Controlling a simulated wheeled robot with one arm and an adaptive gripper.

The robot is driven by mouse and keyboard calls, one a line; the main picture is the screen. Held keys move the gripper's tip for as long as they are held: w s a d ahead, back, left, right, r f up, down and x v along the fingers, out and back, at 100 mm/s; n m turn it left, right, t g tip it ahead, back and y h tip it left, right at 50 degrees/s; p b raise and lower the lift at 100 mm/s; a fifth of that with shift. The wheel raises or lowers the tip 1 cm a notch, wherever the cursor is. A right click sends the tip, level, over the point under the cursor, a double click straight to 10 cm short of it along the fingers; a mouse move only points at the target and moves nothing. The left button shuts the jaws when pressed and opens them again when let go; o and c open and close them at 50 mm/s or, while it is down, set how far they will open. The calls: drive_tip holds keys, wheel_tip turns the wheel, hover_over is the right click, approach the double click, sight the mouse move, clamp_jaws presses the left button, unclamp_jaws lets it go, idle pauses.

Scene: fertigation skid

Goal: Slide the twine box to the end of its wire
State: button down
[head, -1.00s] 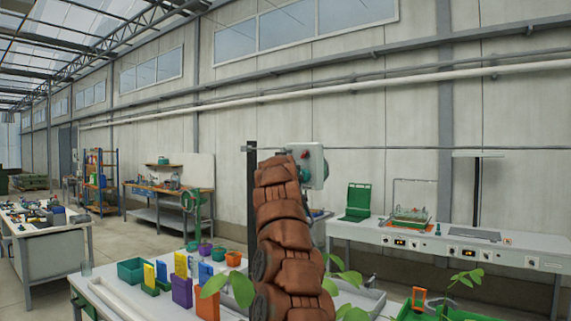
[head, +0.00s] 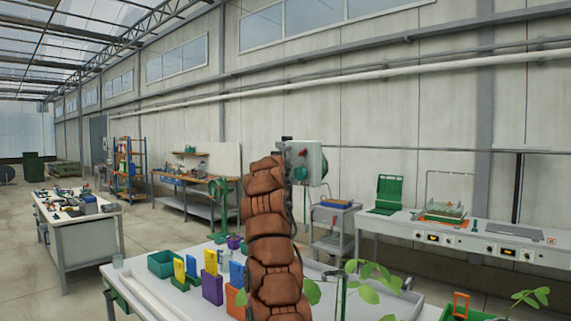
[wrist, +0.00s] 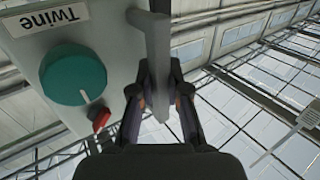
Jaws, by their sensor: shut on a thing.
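The twine box (head: 308,162) is a pale grey box hanging at the height of the wire, just right of my arm's top in the head view. In the wrist view the box (wrist: 110,45) fills the upper left, with a "Twine" label, a round teal knob (wrist: 73,75) and a small red part (wrist: 101,118). My gripper (wrist: 160,85) is shut on a grey upright handle (wrist: 158,40) beside the box face.
A dark post (head: 518,190) stands at the right by the wire. Below are a white bench with a green tray (head: 160,264), coloured holders and leafy plants (head: 368,290). A long bench with instruments (head: 460,236) stands along the wall. Open floor lies at left.

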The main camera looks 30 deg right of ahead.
drive_tip(key=shift+a+r, duration=0.2)
drive_tip(key=c, duration=1.2)
unclamp_jaws()
drive_tip(key=shift+w+f, duration=0.1)
drive_tip(key=shift+w, duration=0.15)
drive_tip(key=shift+o, duration=0.3)
drive_tip(key=shift+d, duration=0.1)
drive_tip(key=shift+s+f, duration=0.1)
drive_tip(key=shift+s, duration=0.05)
drive_tip(key=v, duration=1.1)
drive_tip(key=shift+s+a, duration=0.25)
drive_tip(key=shift+a, duration=0.05)
